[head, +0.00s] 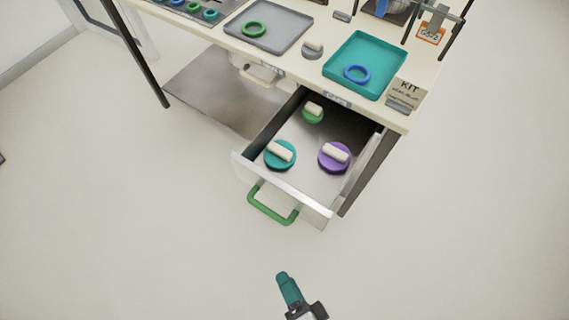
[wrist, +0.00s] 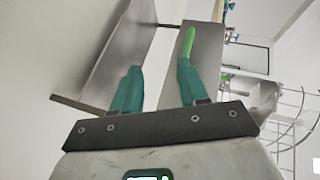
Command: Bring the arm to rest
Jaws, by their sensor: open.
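My gripper (head: 289,289) is at the bottom of the head view, in front of the open drawer (head: 333,213) and apart from its green handle (head: 272,208). Only part of it shows there, with one teal finger. In the wrist view both teal fingers of my gripper (wrist: 158,66) stand apart with nothing between them. The green handle (wrist: 188,42) shows beyond the right finger there, against the grey drawer front (wrist: 205,62). Most of my arm is out of view.
The drawer holds a green lid (head: 313,117), a teal lid (head: 280,163) and a purple lid (head: 334,166). Above, the table carries a grey tray (head: 285,17) and a teal tray (head: 385,60) with a blue ring (head: 357,74). The floor around my gripper is clear.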

